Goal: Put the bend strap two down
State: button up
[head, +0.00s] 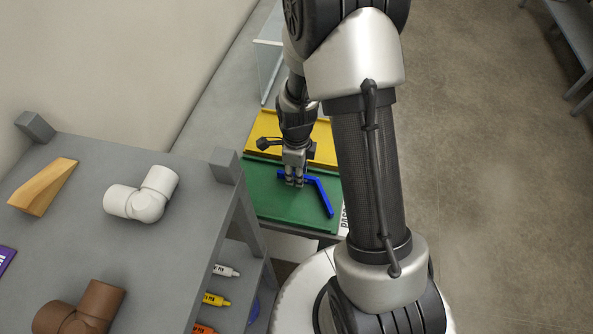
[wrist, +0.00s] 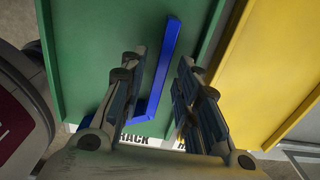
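The bend strap (head: 323,196) is a blue bar with an angled bend, lying on the green tray (head: 275,212). My gripper (head: 294,183) is low over the tray at the strap's left part. In the wrist view my gripper (wrist: 162,62) has its fingers apart, with the long blue leg of the strap (wrist: 168,50) showing in the gap between them. Neither finger clearly presses on it. The strap's bend and short leg are partly hidden behind the left finger. Whether the strap touches the tray everywhere cannot be told.
A yellow tray (head: 325,143) lies just behind the green one. At left, a grey cart top (head: 110,167) with raised corner posts holds a white elbow (head: 143,196), a brown elbow (head: 82,308) and a wooden wedge (head: 43,188). Marker pens (head: 215,299) lie on its lower shelf.

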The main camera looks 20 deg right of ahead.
jog(key=shift+r, duration=0.15)
notch_tip(320, 180, up, 19)
jog(key=s+a+n+t+p, duration=0.1)
jog(key=s+n+p, duration=0.15)
jog(key=n, duration=0.25)
jog(key=s+a+r+n+t, duration=0.1)
jog(key=s+a+r+n, duration=0.1)
jog(key=s+r+n, duration=0.5)
jog(key=s+a+r+n+t, duration=0.1)
jog(key=s+r+n+t, duration=0.1)
jog(key=s+r+n, duration=0.5)
jog(key=s+n, duration=0.1)
jog(key=n, duration=0.5)
jog(key=shift+s+a+t+p, duration=0.25)
jog(key=shift+a+t+p, duration=0.05)
jog(key=shift+a+p, duration=0.1)
jog(key=shift+r, duration=0.1)
